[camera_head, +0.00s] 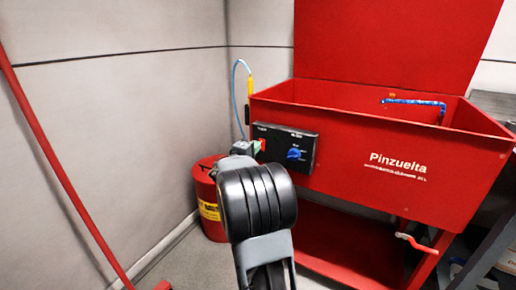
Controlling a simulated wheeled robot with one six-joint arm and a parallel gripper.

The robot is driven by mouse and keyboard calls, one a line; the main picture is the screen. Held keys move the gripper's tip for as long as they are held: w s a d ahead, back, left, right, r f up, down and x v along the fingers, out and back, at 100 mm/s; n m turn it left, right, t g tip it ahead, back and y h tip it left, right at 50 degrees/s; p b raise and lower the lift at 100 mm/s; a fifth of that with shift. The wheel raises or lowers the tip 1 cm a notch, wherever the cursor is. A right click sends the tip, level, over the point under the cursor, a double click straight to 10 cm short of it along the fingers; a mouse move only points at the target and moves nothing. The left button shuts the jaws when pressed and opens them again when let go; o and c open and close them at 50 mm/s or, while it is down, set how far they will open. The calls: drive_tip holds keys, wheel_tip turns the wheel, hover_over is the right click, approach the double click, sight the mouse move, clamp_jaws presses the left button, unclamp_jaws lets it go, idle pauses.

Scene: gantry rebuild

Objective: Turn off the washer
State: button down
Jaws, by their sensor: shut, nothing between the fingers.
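The washer (355,150) is a red open basin with its lid raised and "Pinzuelta" on its front. A black control box (305,147) sits on the left of that front. It carries a blue knob (294,154) and a red switch (263,144) at its left end. My gripper (255,147) is shut and empty, at or just in front of the box's left end, close to the red switch. My arm hides part of the gripper. I cannot tell whether the fingertips touch the switch, or the switch's position.
A red can (210,215) with a yellow label stands on the floor left of the washer. A blue hose (236,85) loops up behind the box. A red pole (60,165) slants at the left. A dark metal stand (487,235) is at the right.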

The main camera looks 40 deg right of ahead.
drive_tip(key=r+p+v, duration=0.2)
drive_tip(key=v, duration=0.9)
drive_tip(key=shift+a, duration=0.45)
drive_tip(key=shift+r, duration=0.15)
drive_tip(key=s+a+r+m+g+y+p, duration=0.35)
drive_tip(key=s+a+r+y+p, duration=0.4)
drive_tip(key=p, duration=0.85)
drive_tip(key=s+a+r+t+y+p, duration=0.1)
drive_tip(key=s+a+r+y+p, duration=0.2)
drive_tip(key=a+r+y+p, duration=0.2)
drive_tip(key=s+a+r+t+y+p, duration=0.1)
drive_tip(key=s+a+r+y+p, duration=0.3)
drive_tip(key=a+r+p, duration=0.6)
drive_tip(key=a+y+p, duration=0.2)
drive_tip(key=p, duration=0.1)
drive_tip(key=shift+s+a, duration=0.25)
drive_tip(key=shift+a, duration=0.15)
